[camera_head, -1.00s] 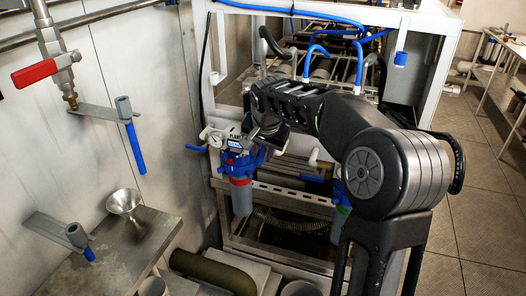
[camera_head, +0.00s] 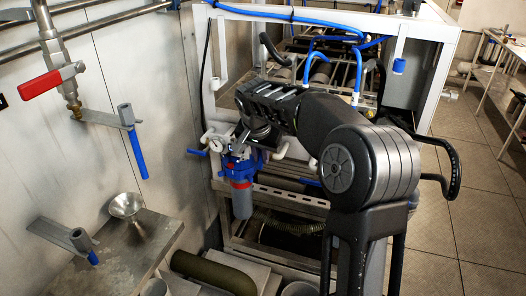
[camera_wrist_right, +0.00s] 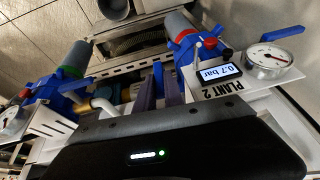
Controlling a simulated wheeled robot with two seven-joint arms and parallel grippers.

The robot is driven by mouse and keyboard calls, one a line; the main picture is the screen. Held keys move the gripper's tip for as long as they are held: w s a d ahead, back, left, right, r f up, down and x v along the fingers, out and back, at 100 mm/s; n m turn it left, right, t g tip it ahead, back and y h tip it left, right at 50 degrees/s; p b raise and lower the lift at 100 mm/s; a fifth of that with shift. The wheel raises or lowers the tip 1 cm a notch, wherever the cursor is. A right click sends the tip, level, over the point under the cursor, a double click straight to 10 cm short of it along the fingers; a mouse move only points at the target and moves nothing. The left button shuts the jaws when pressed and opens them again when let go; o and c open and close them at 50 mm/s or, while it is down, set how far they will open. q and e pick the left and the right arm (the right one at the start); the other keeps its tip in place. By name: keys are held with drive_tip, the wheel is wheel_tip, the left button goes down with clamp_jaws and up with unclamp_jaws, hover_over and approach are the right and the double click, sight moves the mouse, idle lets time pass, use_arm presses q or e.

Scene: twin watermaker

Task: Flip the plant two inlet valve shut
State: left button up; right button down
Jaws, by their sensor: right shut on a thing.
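The plant two unit shows in the right wrist view with its "PLANT 2" panel (camera_wrist_right: 222,88), a display (camera_wrist_right: 218,73) reading 0.7 bar and a round gauge (camera_wrist_right: 268,61). A blue lever (camera_wrist_right: 283,33) sticks out beyond the gauge; it also shows in the head view (camera_head: 197,151). My right gripper (camera_head: 242,145) is at the unit, above the blue filter head (camera_head: 240,166). In the right wrist view its fingers (camera_wrist_right: 159,92) are shut on a narrow blue part (camera_wrist_right: 158,76), seemingly a valve lever. Its base is hidden. My left gripper is not in view.
A grey filter bowl (camera_head: 242,200) hangs under the head. A second filter unit (camera_wrist_right: 70,62) stands left in the wrist view. White frame posts (camera_head: 216,62) and blue hoses (camera_head: 290,20) surround the arm. A red-handled valve (camera_head: 48,80) is on the left wall.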

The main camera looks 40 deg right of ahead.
drive_tip(key=shift+w+a+r+g+h+p, duration=0.1)
drive_tip(key=shift+w+a+g+h+p, duration=0.1)
drive_tip(key=shift+g+h+p, duration=0.15)
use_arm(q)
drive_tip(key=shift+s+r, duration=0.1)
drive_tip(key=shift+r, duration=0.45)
use_arm(e)
drive_tip(key=shift+d, duration=0.1)
drive_tip(key=c, duration=1.4)
unclamp_jaws()
drive_tip(key=shift+s, duration=0.1)
drive_tip(key=shift+c, duration=0.2)
